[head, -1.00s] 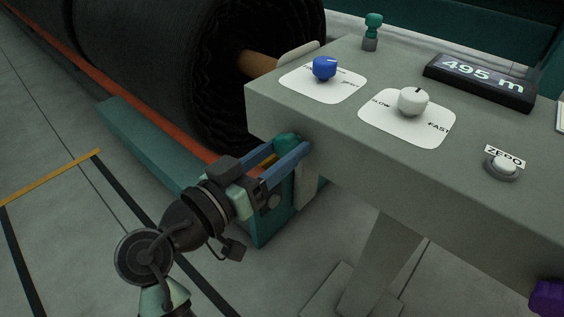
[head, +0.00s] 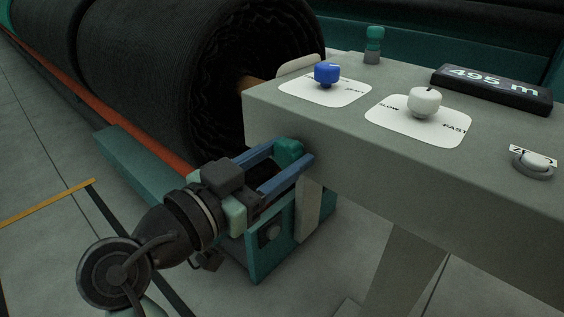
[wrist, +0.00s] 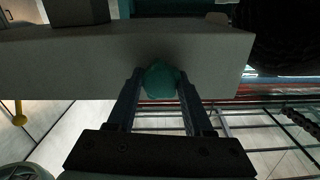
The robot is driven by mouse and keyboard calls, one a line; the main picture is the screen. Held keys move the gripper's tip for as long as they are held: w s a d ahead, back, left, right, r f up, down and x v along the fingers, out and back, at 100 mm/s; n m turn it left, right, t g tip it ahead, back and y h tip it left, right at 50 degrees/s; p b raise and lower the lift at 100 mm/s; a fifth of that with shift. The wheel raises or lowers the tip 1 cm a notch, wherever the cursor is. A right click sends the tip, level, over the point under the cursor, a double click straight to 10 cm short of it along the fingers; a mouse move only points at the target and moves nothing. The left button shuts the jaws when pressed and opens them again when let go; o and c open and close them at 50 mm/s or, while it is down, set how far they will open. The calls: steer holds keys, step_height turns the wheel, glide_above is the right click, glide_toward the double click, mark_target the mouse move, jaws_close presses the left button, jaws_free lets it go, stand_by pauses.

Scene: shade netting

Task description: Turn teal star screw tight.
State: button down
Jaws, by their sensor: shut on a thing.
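The teal star screw (head: 289,149) sits on the front face of the grey console, near its left end. My gripper (head: 291,156) reaches it from the lower left, its blue fingers on either side of the screw head. In the wrist view the screw (wrist: 161,79) is a rounded teal head between the two fingertips (wrist: 160,83), against the grey face. The gripper is shut on it. The screw's shank and how deep it sits are hidden.
The grey console (head: 400,165) carries a blue knob (head: 327,73), a white knob (head: 424,101), a teal-topped post (head: 374,43) and a display (head: 491,88) reading 495 m. A large black netting roll (head: 180,75) stands behind. Open floor lies at the left.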

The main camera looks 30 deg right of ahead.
mark_target(282, 158)
steer(key=shift+c, duration=1.5)
jaws_free()
steer(key=shift+a, duration=0.2)
steer(key=shift+v, duration=1.35)
